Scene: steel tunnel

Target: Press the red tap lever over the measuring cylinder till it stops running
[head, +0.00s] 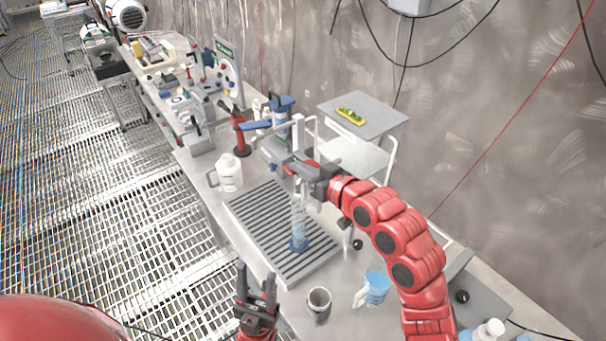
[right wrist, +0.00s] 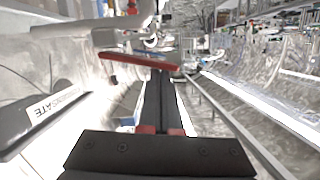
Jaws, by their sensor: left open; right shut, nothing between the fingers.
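The clear measuring cylinder (head: 298,215) stands upright on its blue base on the slatted drain tray (head: 262,222). My right gripper (head: 290,169) is above it, by the tap, with its fingers shut and empty. In the right wrist view the red tap lever (right wrist: 140,62) lies across the picture at the shut fingertips (right wrist: 160,78); I cannot tell if they touch it. In the head view my right gripper largely hides the tap and lever. Whether water runs, or how full the cylinder is, I cannot tell. My left gripper (head: 257,285) is open and empty at the front, below the tray.
A white jug (head: 229,172) stands left of the tray. A grey cup (head: 318,303) and a blue-and-white jug (head: 374,287) stand in front, right of my left gripper. A red stand with a blue clamp (head: 265,124) is behind. A grey side table (head: 370,117) holds a yellow item.

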